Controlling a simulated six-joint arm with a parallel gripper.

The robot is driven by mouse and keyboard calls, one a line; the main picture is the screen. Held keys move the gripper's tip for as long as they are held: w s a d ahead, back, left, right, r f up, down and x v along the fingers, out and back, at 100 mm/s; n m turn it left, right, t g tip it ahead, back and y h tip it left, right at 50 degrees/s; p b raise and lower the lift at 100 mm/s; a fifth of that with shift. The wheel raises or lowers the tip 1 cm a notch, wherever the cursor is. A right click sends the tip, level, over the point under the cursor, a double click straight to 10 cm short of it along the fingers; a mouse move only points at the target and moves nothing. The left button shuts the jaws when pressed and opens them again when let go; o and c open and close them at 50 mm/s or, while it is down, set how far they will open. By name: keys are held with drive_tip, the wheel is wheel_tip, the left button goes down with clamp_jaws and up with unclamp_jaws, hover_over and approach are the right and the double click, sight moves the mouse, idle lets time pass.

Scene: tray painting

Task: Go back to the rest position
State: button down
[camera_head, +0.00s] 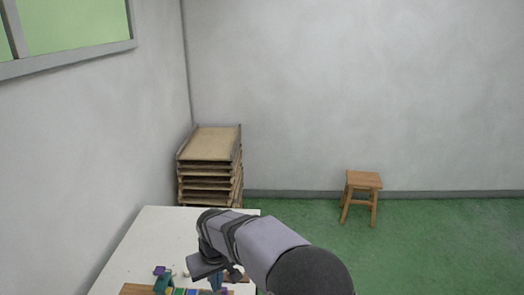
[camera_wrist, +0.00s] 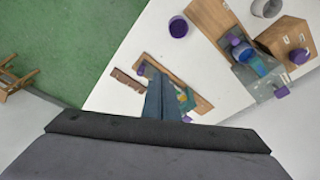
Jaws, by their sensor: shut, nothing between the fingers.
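My gripper shows in the wrist view (camera_wrist: 158,75) as two dark blue-grey fingers close together, shut with nothing held. It is above the white table (camera_wrist: 128,60), over a strip of wood with small coloured pieces around it. How high it is above the table I cannot tell. In the head view my arm reaches over the table (camera_head: 165,225) from the lower right and hides much of its right side. The fingers are mostly hidden there behind the wrist.
Small coloured blocks (camera_head: 161,284) lie near the table's front. A purple cup (camera_wrist: 178,27), a grey cup (camera_wrist: 266,7) and wooden boards (camera_wrist: 211,22) are on the table. A stack of wooden trays (camera_head: 212,145) stands behind it. A stool (camera_head: 363,182) stands on open green floor.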

drive_tip(key=s+d+f+m+h+b, duration=0.15)
drive_tip(key=s+d, duration=0.25)
drive_tip(key=d, duration=0.6)
drive_tip(key=s+d+m+y, duration=0.15)
drive_tip(key=s+d, duration=0.25)
drive_tip(key=d, duration=0.6)
drive_tip(key=s+d+f+m+g, duration=0.1)
drive_tip(key=s+d+f, duration=0.1)
drive_tip(key=s+d, duration=0.2)
drive_tip(key=s+d+f+m+g+h+b, duration=0.1)
drive_tip(key=s+d+m, duration=0.1)
drive_tip(key=s+d, duration=0.3)
drive_tip(key=s, duration=0.4)
drive_tip(key=shift+s+f, duration=0.25)
drive_tip(key=shift+f, duration=0.1)
